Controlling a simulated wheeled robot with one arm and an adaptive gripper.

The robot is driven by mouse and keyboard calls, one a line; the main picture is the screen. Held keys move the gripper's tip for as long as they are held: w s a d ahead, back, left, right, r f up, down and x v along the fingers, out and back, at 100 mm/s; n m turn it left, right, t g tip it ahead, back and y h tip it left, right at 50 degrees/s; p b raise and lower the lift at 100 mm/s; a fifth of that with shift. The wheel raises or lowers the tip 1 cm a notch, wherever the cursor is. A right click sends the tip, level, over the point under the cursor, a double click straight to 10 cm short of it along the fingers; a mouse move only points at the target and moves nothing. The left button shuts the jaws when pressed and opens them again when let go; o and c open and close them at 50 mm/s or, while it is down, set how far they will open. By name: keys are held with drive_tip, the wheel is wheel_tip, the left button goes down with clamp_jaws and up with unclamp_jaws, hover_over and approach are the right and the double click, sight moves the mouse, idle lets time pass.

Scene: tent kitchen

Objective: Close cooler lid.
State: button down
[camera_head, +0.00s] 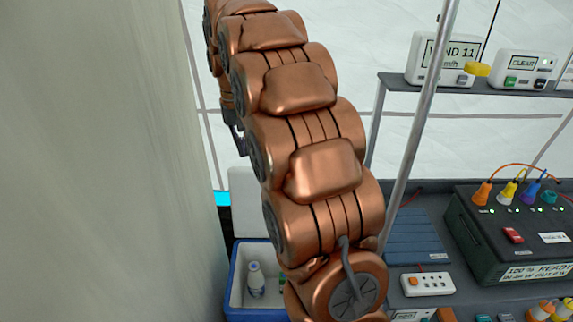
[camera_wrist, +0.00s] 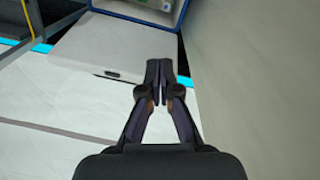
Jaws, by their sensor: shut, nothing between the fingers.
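The cooler is a blue box (camera_head: 236,285) with a white inner rim, low in the head view, partly hidden by my arm. Its white lid (camera_head: 243,200) stands open, raised at the back edge of the box. In the wrist view the lid (camera_wrist: 105,45) is a broad pale panel with the blue cooler edge (camera_wrist: 182,12) at the top. My gripper (camera_wrist: 160,65) is shut and empty, with its fingertips over the lid's edge in the picture. Whether they touch the lid cannot be told.
A pale wall panel (camera_head: 100,160) fills the left. On the right are a dark power box (camera_head: 515,235), a metal pole (camera_head: 418,125) and a shelf (camera_head: 480,90) with white meters.

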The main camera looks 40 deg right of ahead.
drive_tip(key=w+d+f+m+b, duration=0.15)
drive_tip(key=w+d+f, duration=0.25)
drive_tip(key=d, duration=0.4)
drive_tip(key=w+d+f+m+t+b, duration=0.15)
drive_tip(key=w+d+f, duration=0.25)
drive_tip(key=d, duration=0.4)
drive_tip(key=w+d+f+m+b, duration=0.15)
drive_tip(key=w+d+f, duration=0.25)
drive_tip(key=d, duration=0.4)
wheel_tip(320, 180, down, 9)
drive_tip(key=s+a, duration=0.1)
drive_tip(key=shift+s+a+n+h, duration=0.15)
drive_tip(key=shift+n+h, duration=0.25)
drive_tip(key=shift+n, duration=0.05)
drive_tip(key=shift+a+r+b, duration=0.1)
drive_tip(key=shift+r+b, duration=0.05)
drive_tip(key=shift+b, duration=0.2)
